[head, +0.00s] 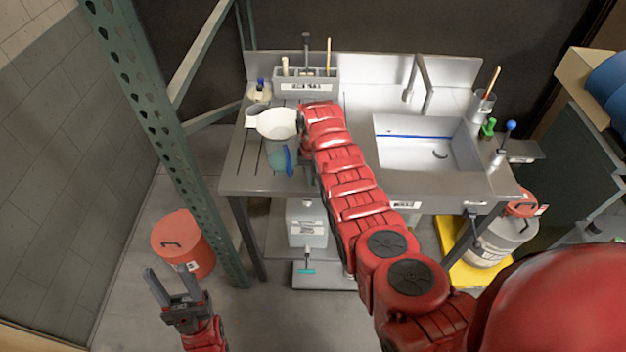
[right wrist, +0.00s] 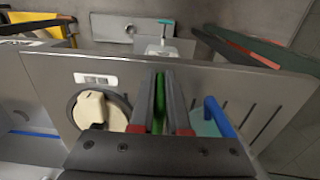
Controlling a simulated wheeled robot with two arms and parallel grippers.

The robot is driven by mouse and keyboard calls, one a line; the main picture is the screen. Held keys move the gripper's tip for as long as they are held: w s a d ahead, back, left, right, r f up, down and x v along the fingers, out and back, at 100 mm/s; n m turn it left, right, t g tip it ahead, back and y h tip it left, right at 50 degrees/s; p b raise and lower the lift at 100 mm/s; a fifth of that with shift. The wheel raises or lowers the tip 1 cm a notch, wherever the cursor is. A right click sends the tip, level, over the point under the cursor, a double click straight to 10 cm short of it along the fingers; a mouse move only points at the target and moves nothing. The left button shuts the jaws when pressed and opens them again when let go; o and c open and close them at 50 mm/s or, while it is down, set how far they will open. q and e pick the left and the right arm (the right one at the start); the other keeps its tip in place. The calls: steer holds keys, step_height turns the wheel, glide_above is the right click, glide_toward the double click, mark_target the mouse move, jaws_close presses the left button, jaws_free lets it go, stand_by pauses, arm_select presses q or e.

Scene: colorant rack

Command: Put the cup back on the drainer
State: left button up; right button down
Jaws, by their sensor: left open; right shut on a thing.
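A white cup-like vessel (head: 277,123) with a lip or handle to its left shows over the grooved drainer (head: 256,160) left of the sink. Whether it rests there I cannot tell. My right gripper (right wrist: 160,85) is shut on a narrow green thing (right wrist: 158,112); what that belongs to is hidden. In the head view the hand is beside the white vessel, mostly covered by my arm. A teal item (head: 284,160) lies just below the vessel; a blue handle (right wrist: 218,117) shows right of the fingers in the wrist view. My left gripper (head: 172,285) is open and empty, low above the floor.
The sink (head: 425,140) is right of my arm. A caddy (head: 305,82) with brushes stands at the back. A cream object (right wrist: 97,110) in a dark ring sits left of the fingers. A red bucket (head: 183,245) and green post (head: 160,130) are at left.

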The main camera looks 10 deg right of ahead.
steer(key=c, duration=0.9)
jaws_free()
steer(key=shift+f, duration=0.2)
steer(key=shift+r, duration=0.1)
steer(key=shift+r+p, duration=0.25)
steer(key=shift+p, duration=0.05)
steer(key=shift+w, duration=0.1)
step_height(320, 180, up, 4)
steer(key=shift+b, duration=1.25)
step_height(320, 180, up, 8)
steer(key=p, duration=0.3)
steer(key=shift+f, duration=0.1)
